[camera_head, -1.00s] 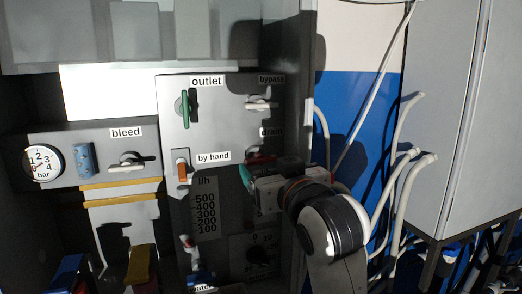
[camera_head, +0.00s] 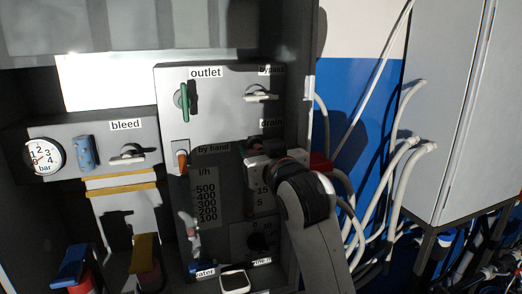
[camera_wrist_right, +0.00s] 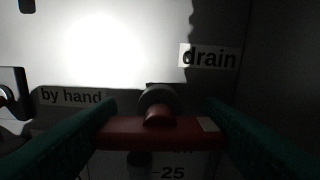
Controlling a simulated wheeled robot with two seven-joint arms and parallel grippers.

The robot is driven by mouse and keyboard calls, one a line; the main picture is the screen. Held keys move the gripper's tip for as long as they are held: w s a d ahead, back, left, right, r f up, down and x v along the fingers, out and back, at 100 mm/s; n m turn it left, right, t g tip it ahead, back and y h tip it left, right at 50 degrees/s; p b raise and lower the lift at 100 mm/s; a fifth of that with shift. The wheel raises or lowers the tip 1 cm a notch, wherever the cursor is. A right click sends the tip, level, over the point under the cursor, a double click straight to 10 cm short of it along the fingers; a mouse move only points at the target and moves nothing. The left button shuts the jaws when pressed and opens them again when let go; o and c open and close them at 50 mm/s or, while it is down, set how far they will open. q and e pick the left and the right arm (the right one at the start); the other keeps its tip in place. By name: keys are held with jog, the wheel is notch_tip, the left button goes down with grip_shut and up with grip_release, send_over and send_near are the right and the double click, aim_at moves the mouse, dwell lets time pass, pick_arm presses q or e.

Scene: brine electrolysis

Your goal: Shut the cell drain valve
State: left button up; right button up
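The drain valve has a red bar handle (camera_wrist_right: 150,134) on a round grey hub, below the "drain" label (camera_wrist_right: 209,57) in the right wrist view. The bar lies level across the picture. My right gripper (camera_wrist_right: 158,108) is open, with one green finger at each end of the bar. I cannot tell whether the fingers touch it. In the head view my right gripper (camera_head: 248,152) is at the panel just below the "drain" label (camera_head: 271,123), and its wrist hides the valve there. My left gripper is not in view.
Nearby are the bypass valve's white handle (camera_head: 262,97), the green outlet handle (camera_head: 185,102), the orange by-hand lever (camera_head: 182,162) and the bleed valve (camera_head: 132,154). The flow scale (camera_head: 205,197) is below. White hoses (camera_head: 395,180) and a grey cabinet (camera_head: 455,110) are at right.

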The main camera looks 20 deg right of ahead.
jog(key=shift+m, duration=0.4)
jog(key=o, duration=1)
jog(key=shift+s+d+b, duration=0.2)
jog(key=shift+s+b, duration=2.25)
jog(key=shift+s, duration=3.6)
